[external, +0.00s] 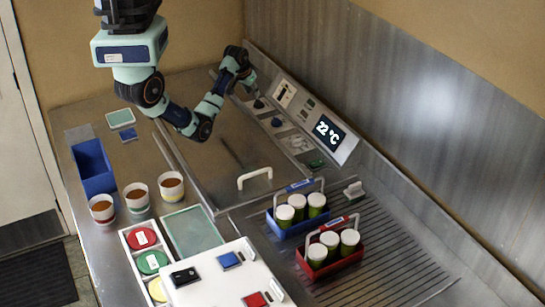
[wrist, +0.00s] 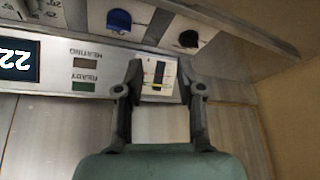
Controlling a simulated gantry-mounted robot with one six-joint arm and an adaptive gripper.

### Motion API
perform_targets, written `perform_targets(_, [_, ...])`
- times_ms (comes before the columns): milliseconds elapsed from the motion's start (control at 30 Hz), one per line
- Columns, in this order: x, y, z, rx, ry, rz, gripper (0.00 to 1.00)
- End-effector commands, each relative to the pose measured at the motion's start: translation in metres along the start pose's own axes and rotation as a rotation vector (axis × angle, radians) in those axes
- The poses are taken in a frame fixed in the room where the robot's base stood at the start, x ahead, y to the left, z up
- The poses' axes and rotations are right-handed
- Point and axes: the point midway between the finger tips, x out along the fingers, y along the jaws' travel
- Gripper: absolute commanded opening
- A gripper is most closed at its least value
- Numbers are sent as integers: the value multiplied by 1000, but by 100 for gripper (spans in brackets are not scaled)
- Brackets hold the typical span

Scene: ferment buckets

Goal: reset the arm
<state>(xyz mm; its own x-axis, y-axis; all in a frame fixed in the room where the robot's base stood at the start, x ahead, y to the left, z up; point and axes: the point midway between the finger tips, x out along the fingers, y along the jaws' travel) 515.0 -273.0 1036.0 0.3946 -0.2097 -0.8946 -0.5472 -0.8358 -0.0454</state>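My gripper (external: 249,82) is at the far end of the sloped control panel (external: 345,148) in the external view. In the wrist view my gripper (wrist: 160,80) has its two fingers apart with nothing held between them. A white plate with a dark switch (wrist: 158,76) shows between the fingertips; I cannot tell whether they touch it. A blue knob (wrist: 119,20) and a black knob (wrist: 189,39) are beyond the fingers. The lit display (wrist: 17,62) is at the left; in the external view the display (external: 328,132) reads 22 °C.
A metal lid with a white handle (external: 255,177) lies below my arm. A blue carrier (external: 290,228) and a red carrier (external: 330,268) hold green jars on the ribbed drainboard. Cups (external: 171,187), a blue bin (external: 93,167) and a white box (external: 205,285) stand at left and front.

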Motion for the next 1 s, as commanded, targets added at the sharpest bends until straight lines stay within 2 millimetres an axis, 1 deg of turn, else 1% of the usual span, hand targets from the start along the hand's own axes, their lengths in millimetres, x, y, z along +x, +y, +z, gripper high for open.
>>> perform_targets(33, [-19,-42,14,-80,85,-45,38])
perform_targets(67, [-31,-65,23,-126,139,-73,38])
perform_targets(100, [-51,-93,36,-182,211,-113,38])
perform_targets(167, [-83,-128,57,-259,314,-175,38])
perform_targets(200, [-105,-146,72,-302,376,-215,38])
perform_targets(300, [-155,-176,104,-383,500,-299,38])
perform_targets(400, [-189,-188,125,-425,579,-355,38])
perform_targets(500, [-204,-192,134,-442,613,-380,38])
perform_targets(600, [-207,-193,135,-445,620,-384,38])
perform_targets(1000, [-206,-192,134,-443,618,-382,38])
